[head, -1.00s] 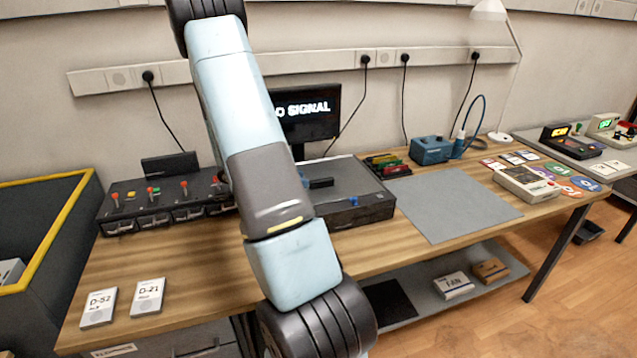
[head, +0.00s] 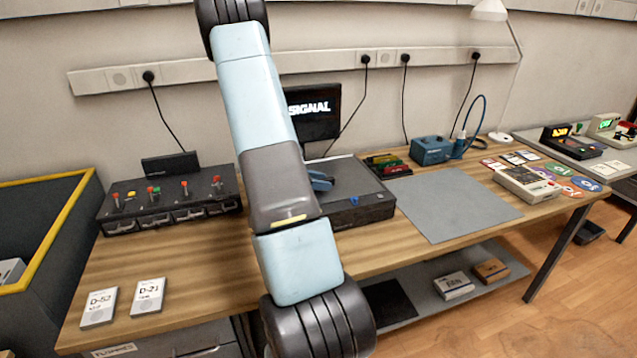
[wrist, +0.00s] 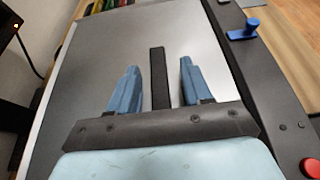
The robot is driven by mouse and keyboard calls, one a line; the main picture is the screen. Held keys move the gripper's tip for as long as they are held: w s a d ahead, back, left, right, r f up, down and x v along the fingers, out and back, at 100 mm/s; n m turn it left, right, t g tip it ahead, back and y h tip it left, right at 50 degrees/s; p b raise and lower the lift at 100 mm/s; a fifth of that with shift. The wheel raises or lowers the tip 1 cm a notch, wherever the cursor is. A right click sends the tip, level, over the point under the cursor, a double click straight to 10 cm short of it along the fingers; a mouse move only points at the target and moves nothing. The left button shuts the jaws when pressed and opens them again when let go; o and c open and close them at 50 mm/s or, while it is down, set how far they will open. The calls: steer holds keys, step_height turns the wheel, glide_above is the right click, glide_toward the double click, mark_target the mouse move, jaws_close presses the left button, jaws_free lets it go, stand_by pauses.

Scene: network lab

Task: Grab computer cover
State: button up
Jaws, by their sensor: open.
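The computer cover (wrist: 210,45) is a flat grey panel on top of the dark computer case (head: 365,208) on the workbench. A black bar-shaped handle (wrist: 159,78) stands on the cover. My gripper (wrist: 158,75) is open, with one blue finger on each side of the handle and a gap on both sides. In the head view my gripper (head: 320,181) shows partly past my arm, over the cover. My arm hides the left part of the case. I cannot tell how far the fingertips are above the cover.
A blue latch (wrist: 243,30) and a red button (wrist: 312,167) are on the case's edge. A monitor (head: 316,110) stands behind. A panel with levers (head: 168,205) is at left. A grey mat (head: 452,203) at right is clear. Two cards, D-52 (head: 99,307) and D-21 (head: 148,296), lie front left.

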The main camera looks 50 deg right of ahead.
steer(key=shift+c, duration=0.5)
jaws_close()
steer(key=shift+r, duration=0.2)
